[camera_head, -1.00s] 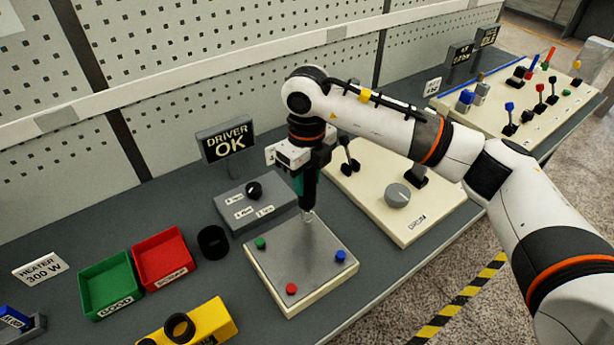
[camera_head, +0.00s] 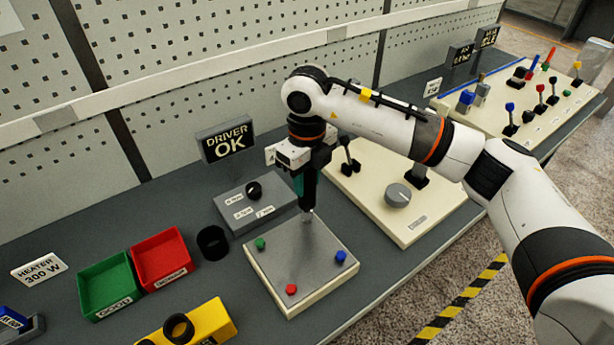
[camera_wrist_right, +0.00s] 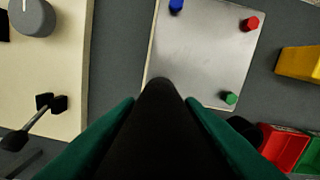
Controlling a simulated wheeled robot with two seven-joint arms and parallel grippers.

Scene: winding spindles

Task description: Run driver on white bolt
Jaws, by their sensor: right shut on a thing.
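My right gripper (camera_head: 304,188) is shut on a dark driver (camera_head: 307,197), held upright with its tip down at the far corner of the metal plate (camera_head: 300,255). In the right wrist view the driver's dark body (camera_wrist_right: 160,120) fills the space between the green fingers. A green bolt (camera_head: 260,243), a red bolt (camera_head: 291,289) and a blue bolt (camera_head: 341,256) stand at the other corners. The white bolt cannot be made out; the driver's tip covers that corner. My left gripper is not in view.
A sign (camera_head: 226,138) reads "DRIVER OK" above a grey box with a knob (camera_head: 254,190). A black ring holder (camera_head: 212,242), green tray (camera_head: 105,286), red tray (camera_head: 162,258) and yellow block (camera_head: 207,326) are left of the plate. A cream panel (camera_head: 400,225) stands right.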

